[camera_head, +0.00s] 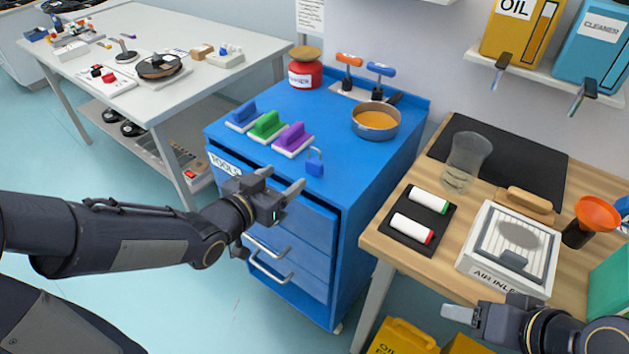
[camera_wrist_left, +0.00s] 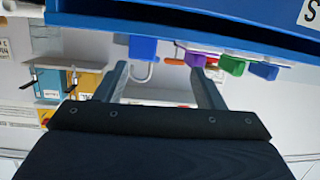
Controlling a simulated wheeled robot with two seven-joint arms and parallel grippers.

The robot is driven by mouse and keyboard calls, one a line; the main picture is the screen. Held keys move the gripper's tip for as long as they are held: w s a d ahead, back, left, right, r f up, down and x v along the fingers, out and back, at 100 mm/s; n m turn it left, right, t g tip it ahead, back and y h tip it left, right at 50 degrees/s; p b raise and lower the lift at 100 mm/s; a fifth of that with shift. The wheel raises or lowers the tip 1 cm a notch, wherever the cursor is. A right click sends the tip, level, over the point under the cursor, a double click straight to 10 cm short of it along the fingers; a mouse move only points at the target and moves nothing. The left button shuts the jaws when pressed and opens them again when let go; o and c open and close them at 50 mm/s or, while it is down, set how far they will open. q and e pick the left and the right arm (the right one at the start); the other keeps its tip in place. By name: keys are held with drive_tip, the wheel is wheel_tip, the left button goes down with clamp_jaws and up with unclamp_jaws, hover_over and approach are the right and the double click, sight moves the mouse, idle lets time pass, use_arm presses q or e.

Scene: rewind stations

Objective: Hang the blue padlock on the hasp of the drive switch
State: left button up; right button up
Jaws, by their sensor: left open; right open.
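The blue padlock (camera_head: 315,165) sits upright, shackle up, near the front right edge of the blue tool cabinet's top. In the left wrist view, turned upside down, the padlock (camera_wrist_left: 142,48) shows beyond and between the fingers. My left gripper (camera_head: 281,182) is open and empty, just in front of the cabinet and close to the padlock, apart from it. My right gripper (camera_head: 450,326) is open and empty, low by the wooden bench's front. I cannot clearly identify the drive switch or its hasp; a small panel with red and black parts (camera_head: 103,75) lies on the white table.
The blue cabinet (camera_head: 350,205) also carries blue, green and purple handled blocks (camera_head: 267,126), a pan (camera_head: 376,121), a red jar (camera_head: 305,72) and two T-handled tools. The wooden bench (camera_head: 390,248) at right holds a glass jar and markers. The white table (camera_head: 225,80) stands left.

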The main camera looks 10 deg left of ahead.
sight(312, 164)
use_arm(q)
drive_tip(key=shift+m+h, duration=0.6)
drive_tip(key=shift+m, duration=0.1)
drive_tip(key=x, duration=0.3)
drive_tip(key=d+x, duration=0.1)
drive_tip(key=x, duration=0.5)
drive_tip(key=shift+s+d+r, duration=0.3)
drive_tip(key=shift+s+d, duration=0.05)
drive_tip(key=shift+d, duration=0.05)
drive_tip(key=c, duration=1.1)
drive_tip(key=shift+r, duration=0.1)
